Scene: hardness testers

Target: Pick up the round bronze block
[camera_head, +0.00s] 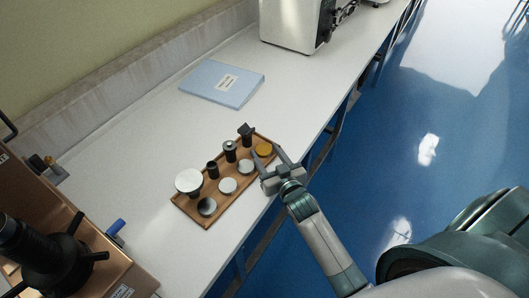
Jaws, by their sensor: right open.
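The round bronze block (264,149) is a flat golden disc at the far right end of a wooden tray (183,209) on the white bench. My right gripper (264,158) reaches in from the right, its two fingers apart on either side of the near part of the bronze block. The block appears to lie on the tray between or just beyond the fingertips. Whether the fingers touch it cannot be told. My left gripper is not in view.
The tray also holds several silver discs (227,186), dark upright fittings (230,151) and a white-topped piece (188,181). A blue folder (222,83) lies behind. A brown machine (66,232) stands at left, a light metal machine (290,24) at the back.

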